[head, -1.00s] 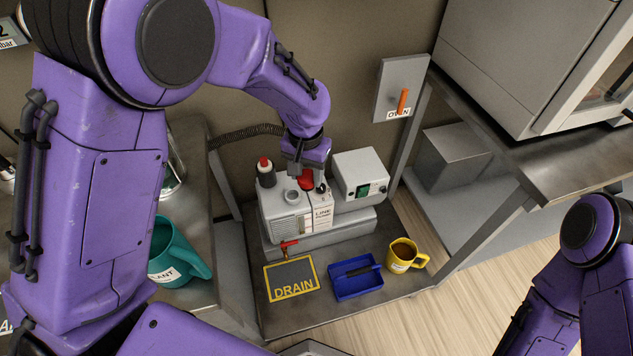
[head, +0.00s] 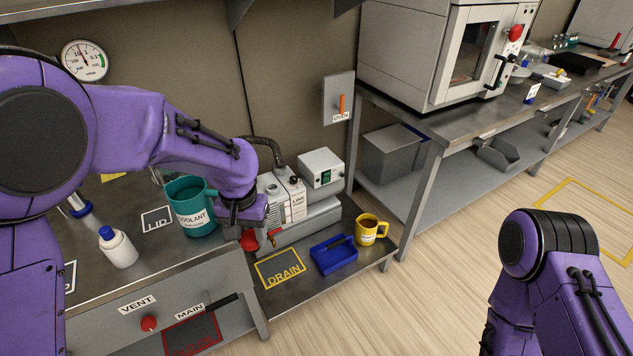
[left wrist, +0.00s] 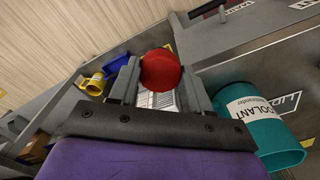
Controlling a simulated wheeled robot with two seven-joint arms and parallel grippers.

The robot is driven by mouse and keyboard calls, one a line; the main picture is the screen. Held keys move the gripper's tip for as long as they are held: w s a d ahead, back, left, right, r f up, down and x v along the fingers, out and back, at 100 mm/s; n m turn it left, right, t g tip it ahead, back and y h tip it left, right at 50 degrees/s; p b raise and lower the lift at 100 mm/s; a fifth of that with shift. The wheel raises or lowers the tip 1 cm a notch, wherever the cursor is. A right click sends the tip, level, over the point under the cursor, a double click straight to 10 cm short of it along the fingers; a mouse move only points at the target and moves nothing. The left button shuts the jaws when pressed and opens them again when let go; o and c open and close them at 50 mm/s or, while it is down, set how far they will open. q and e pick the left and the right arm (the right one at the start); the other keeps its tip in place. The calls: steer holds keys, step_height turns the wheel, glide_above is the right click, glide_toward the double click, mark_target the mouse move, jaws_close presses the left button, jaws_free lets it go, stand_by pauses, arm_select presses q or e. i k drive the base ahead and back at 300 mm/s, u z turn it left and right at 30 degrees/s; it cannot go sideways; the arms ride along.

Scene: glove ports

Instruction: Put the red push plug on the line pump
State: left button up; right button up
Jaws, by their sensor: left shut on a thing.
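The line pump (head: 298,203) is a pale grey machine with a "LINE" label, on the low shelf past the bench end in the head view. My left gripper (head: 246,222) is at the pump's left front side, apart from its top. It is shut on the red push plug (head: 249,241), whose round red face shows between the fingers in the left wrist view (left wrist: 160,70). The gripper and forearm hide the pump's left part in the head view. My right arm shows at the lower right, but its gripper is out of view.
A teal coolant mug (head: 192,212) stands on the bench close to my left wrist. A yellow mug (head: 370,229), a blue tray (head: 334,262) and a DRAIN mat (head: 280,268) lie in front of the pump. A white bottle (head: 117,247) stands on the bench.

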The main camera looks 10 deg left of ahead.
mark_target(323, 162)
steer(key=z, duration=0.7)
steer(key=i, duration=1.75)
steer(key=u, duration=0.7)
